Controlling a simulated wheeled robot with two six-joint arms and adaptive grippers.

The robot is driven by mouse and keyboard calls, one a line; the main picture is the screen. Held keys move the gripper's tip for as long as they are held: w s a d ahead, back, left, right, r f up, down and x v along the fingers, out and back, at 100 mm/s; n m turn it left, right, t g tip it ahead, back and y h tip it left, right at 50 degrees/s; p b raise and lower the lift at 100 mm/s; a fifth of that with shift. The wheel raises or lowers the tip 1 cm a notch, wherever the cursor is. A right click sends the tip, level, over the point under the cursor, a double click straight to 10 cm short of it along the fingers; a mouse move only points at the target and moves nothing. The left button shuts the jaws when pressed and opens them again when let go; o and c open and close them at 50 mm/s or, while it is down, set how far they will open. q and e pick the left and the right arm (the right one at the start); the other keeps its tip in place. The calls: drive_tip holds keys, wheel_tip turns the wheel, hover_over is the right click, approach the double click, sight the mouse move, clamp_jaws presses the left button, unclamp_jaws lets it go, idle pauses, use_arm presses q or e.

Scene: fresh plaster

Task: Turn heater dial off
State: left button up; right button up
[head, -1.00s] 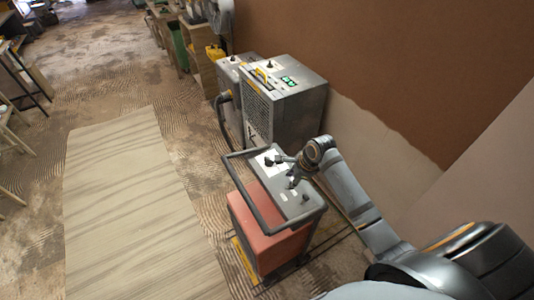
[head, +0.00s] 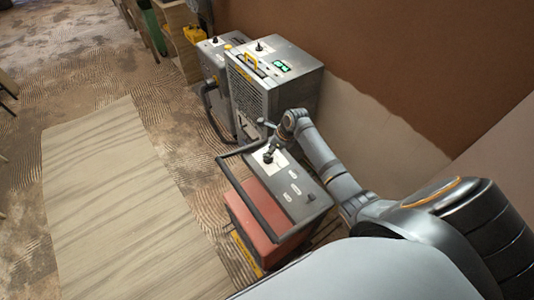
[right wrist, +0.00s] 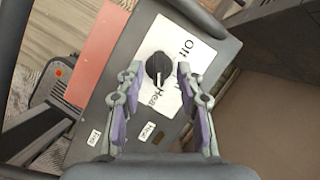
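The heater has a red body (head: 257,214) and a grey top panel (head: 301,203). A black dial (head: 268,157) sits on a white label plate at the panel's far end. In the right wrist view the dial (right wrist: 158,67) stands on the white plate (right wrist: 185,62), which reads "Off" and what looks like "Heat". A pale mark on the knob points down in that view, away from "Off". My right gripper (right wrist: 158,71) is open, one finger on each side of the dial, with gaps visible on both sides. In the head view my right gripper (head: 270,132) is just beyond the dial. My left gripper is out of view.
A dark handle bar (head: 250,205) runs around the heater top. A grey machine with a green display (head: 281,66) stands right behind, and another grey unit (head: 213,62) with a hose is beside it. The wall is close on the right. Open floor with a pale board (head: 115,200) lies left.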

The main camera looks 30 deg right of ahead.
drive_tip(key=x, duration=0.3)
drive_tip(key=shift+s, duration=0.1)
drive_tip(key=shift+f, duration=0.15)
drive_tip(key=shift+c, duration=0.7)
drive_tip(key=c, duration=0.5)
clamp_jaws()
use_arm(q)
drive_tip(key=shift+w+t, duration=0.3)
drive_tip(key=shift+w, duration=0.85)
